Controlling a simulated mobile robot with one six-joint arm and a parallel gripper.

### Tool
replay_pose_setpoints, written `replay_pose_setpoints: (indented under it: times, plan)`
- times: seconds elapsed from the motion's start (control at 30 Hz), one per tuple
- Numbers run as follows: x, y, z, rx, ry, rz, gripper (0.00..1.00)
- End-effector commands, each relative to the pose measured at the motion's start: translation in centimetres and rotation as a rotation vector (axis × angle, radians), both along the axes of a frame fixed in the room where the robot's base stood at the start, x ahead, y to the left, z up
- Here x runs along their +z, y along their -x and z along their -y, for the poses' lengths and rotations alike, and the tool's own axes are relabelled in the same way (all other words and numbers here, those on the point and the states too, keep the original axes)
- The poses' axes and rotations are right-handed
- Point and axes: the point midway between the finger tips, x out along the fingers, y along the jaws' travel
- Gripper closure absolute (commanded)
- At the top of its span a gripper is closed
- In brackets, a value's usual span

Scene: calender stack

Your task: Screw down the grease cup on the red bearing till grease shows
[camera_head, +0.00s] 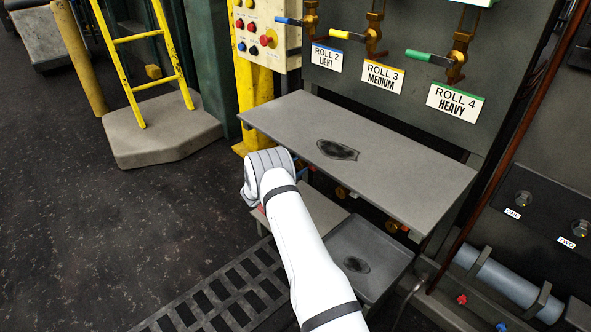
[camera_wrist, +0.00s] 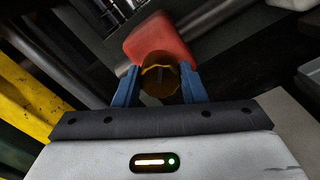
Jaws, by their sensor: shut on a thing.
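The red bearing (camera_wrist: 158,38) is at the top middle of the wrist view. The grease cup (camera_wrist: 160,86), dark amber-brown and round, sits in front of it. My gripper (camera_wrist: 159,82) has one blue finger on each side of the cup and is shut on it. A wavy yellowish line runs along the cup's upper edge; I cannot tell whether it is grease or part of the cup. In the head view my white arm reaches down beside the shelf and hides the gripper and cup; a small reddish patch shows beside the wrist.
A grey shelf (camera_head: 400,168) with a dark stain juts out close to my wrist. A lower grey tray (camera_head: 377,240) is right of my arm. A yellow post (camera_wrist: 28,100) stands at left in the wrist view. Open dark floor (camera_head: 70,215) lies to the left.

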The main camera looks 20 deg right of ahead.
Motion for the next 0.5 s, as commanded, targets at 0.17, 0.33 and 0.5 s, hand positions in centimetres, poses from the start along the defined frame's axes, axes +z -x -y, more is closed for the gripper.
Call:
replay_pose_setpoints:
  times: [0.17,0.33,0.5]
  plan:
    - [0.17,0.24,0.75,-0.014,-0.003,0.015,0.85]
    - [0.19,0.23,0.74,-0.014,-0.003,0.015,0.85]
    - [0.20,0.22,0.70,-0.014,-0.003,0.014,0.58]
